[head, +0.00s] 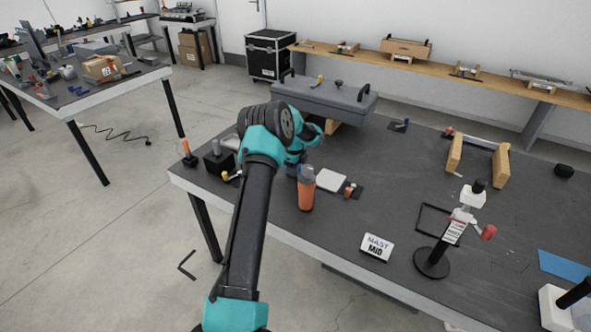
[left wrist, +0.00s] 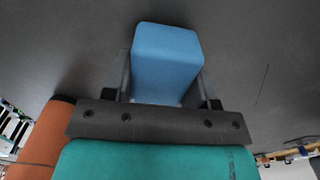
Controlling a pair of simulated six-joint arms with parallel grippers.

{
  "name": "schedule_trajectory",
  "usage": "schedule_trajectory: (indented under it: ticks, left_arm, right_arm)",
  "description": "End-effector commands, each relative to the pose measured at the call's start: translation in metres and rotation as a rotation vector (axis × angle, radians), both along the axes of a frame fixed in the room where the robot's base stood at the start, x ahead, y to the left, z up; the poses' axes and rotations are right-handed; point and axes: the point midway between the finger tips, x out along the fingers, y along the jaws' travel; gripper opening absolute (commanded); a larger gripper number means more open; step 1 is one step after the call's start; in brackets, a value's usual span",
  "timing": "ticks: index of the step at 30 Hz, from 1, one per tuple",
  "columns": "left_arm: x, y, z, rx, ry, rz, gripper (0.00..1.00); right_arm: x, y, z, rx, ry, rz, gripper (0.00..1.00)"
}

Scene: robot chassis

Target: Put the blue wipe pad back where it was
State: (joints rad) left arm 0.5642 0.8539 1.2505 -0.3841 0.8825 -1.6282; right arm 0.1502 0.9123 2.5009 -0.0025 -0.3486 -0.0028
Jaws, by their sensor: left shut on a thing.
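The blue wipe pad (left wrist: 167,62) is a light blue block between the two fingers of my left gripper (left wrist: 164,85) in the left wrist view. The fingers are shut on its sides, and its far end sticks out past them over the dark grey table top. In the head view my left gripper (head: 297,163) is over the left part of the table, close behind an orange bottle (head: 306,190), and is mostly hidden by my own arm. I cannot tell whether the pad touches the table. My right gripper is not in view.
A white square pad (head: 330,180) lies right of the bottle. A MAST MID sign (head: 377,246) and a black-based stand (head: 432,263) are nearer the front. A grey case (head: 330,98) stands behind. A flat blue sheet (head: 565,267) lies at the right. The table's centre is fairly clear.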

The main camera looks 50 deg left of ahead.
Motion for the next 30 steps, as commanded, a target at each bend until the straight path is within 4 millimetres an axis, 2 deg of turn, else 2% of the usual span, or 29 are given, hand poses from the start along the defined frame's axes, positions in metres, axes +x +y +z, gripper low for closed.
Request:
schedule_trajectory:
  ticks: [13,14,21,30]
  left_arm:
    - [0.0,0.0003,-0.007,0.001,-0.001,0.0,0.3]
    - [0.0,0.0004,-0.0072,0.001,-0.001,0.0,0.53]
    - [0.0,0.0003,-0.0069,0.001,-0.001,0.0,0.76]
    - [0.0001,0.0002,-0.0057,0.001,-0.001,-0.001,0.78]
  right_arm:
    - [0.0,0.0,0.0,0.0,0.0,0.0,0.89]
    - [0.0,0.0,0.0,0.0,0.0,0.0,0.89]
    - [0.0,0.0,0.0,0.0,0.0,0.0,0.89]
    - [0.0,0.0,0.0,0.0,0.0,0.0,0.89]
